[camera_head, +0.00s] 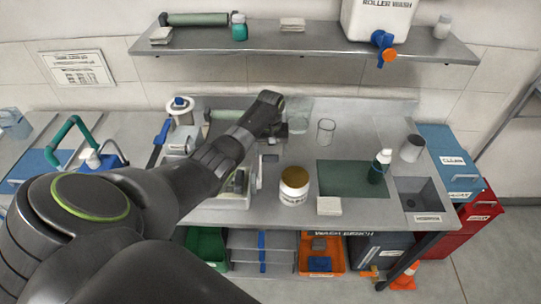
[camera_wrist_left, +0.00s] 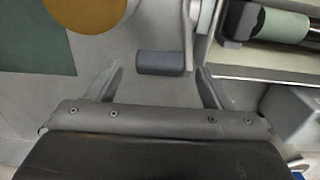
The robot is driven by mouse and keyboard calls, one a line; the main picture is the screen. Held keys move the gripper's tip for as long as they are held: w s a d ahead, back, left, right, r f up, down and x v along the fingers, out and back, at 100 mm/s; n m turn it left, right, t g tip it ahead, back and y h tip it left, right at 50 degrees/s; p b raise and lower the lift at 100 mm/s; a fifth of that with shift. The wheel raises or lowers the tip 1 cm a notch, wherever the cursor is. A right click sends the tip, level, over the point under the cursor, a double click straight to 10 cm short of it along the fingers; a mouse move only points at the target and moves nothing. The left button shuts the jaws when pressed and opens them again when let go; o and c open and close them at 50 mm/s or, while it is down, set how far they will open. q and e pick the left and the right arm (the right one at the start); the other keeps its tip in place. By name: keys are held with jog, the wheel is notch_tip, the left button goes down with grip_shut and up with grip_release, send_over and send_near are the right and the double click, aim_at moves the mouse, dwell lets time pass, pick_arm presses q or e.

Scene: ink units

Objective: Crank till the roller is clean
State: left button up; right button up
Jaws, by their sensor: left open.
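The roller unit (camera_head: 235,200) stands on the bench, partly hidden behind my left arm. Its pale green roller (camera_wrist_left: 280,22) shows at the upper right of the left wrist view, with a dark end piece. The crank's dark grey grip (camera_wrist_left: 160,62) is on the unit's side facing the jar. My left gripper (camera_head: 272,134) is low over the bench, behind the crank. In the left wrist view its jaws (camera_wrist_left: 160,72) are apart, with the crank grip at the mouth between the fingertips. I cannot tell whether they touch. My right gripper is not in view.
A gold-lidded jar (camera_head: 294,186) stands close to the right of the crank. A clear beaker (camera_head: 326,131), a green mat (camera_head: 345,178) with a dark bottle (camera_head: 378,166), and a sink (camera_head: 418,197) are further right. A shelf (camera_head: 300,42) runs above the back.

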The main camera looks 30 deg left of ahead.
pick_arm(q)
jog(key=shift+f+b, duration=1.15)
jog(key=shift+f, duration=0.35)
jog(key=shift+c, duration=0.2)
